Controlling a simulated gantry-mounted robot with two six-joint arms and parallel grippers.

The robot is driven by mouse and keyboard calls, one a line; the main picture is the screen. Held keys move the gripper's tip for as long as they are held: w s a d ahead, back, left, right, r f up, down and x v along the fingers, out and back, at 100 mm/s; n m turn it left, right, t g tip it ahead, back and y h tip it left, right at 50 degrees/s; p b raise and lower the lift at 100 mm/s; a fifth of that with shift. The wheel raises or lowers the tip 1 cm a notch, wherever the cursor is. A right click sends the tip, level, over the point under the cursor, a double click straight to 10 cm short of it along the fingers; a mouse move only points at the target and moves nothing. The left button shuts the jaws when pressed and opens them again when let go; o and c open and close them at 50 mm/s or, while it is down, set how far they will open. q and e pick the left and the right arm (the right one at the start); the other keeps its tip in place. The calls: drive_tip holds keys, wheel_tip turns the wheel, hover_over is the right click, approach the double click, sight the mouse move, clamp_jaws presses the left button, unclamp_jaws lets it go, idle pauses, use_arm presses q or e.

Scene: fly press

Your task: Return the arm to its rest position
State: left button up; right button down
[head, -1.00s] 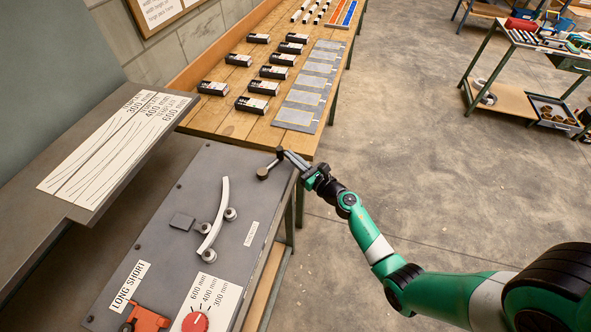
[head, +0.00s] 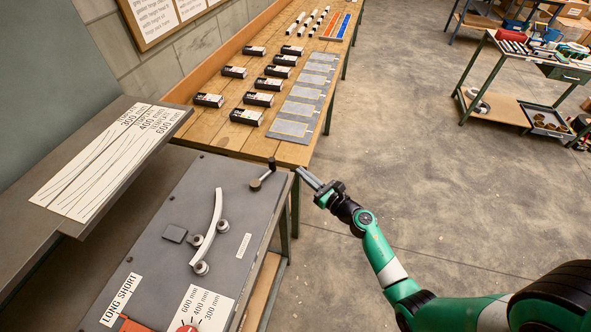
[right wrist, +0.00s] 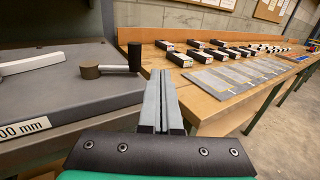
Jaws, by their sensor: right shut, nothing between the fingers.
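My right gripper (head: 311,179) is shut and empty. It hangs just right of the grey machine top and the near corner of the wooden bench, over the floor side. In the right wrist view its two fingers (right wrist: 161,75) lie together with nothing between them. A crank handle (head: 263,175) with a dark upright knob stands at the far right corner of the machine top, left of the fingertips and apart from them. It also shows in the right wrist view (right wrist: 118,68). My left gripper is not in view.
The wooden bench (head: 215,130) holds several black boxes and a row of grey plates (head: 301,108). A cart (head: 520,75) stands at the back right. Floor between is clear.

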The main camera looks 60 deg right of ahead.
drive_tip(key=s, duration=0.7)
drive_tip(key=shift+s+d, duration=0.2)
drive_tip(key=shift+s, duration=0.05)
